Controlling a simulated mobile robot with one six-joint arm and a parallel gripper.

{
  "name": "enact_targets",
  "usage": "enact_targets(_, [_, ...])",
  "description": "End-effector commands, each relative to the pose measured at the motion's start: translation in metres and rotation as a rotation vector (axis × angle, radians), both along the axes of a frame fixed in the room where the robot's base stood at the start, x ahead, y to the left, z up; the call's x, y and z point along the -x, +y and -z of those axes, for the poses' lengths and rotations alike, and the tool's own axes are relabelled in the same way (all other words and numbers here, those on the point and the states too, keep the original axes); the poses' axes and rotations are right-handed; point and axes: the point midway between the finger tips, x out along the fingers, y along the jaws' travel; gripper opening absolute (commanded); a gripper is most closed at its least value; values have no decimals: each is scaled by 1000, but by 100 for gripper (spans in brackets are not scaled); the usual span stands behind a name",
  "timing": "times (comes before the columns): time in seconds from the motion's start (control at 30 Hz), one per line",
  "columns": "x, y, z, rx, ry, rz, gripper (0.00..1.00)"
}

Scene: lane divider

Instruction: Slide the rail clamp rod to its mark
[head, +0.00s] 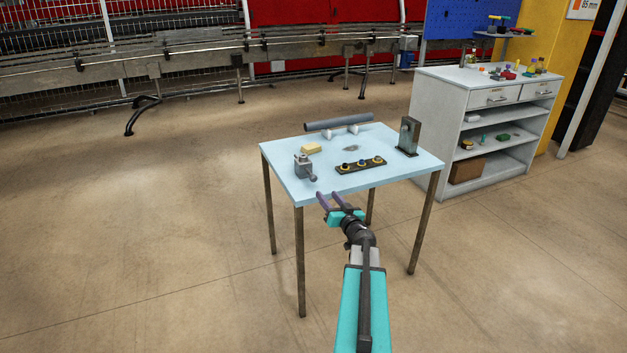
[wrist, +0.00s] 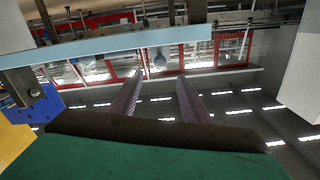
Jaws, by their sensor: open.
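My gripper (head: 327,195) is open and empty at the table's front edge. Its two pale purple fingers also show in the wrist view (wrist: 156,84), with a clear gap. A grey metal clamp block (head: 303,165) stands at the table's front left. A short rod with a ball knob (head: 313,178) sticks out from it toward my gripper. I cannot make out a mark for the rod.
The pale blue table (head: 285,168) also holds a long grey bar (head: 338,123) on white supports, a yellow block (head: 311,148), a black strip with yellow-ringed knobs (head: 360,165) and an upright grey block (head: 409,135). A grey cabinet (head: 433,120) stands behind right. The floor around is clear.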

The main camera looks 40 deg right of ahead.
Motion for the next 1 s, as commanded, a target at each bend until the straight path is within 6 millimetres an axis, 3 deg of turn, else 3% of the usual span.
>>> enact_targets(0.47, [-6,-2,0,1,1,0,43])
enact_targets(1.0, [-51,-20,0,1,0,0,43])
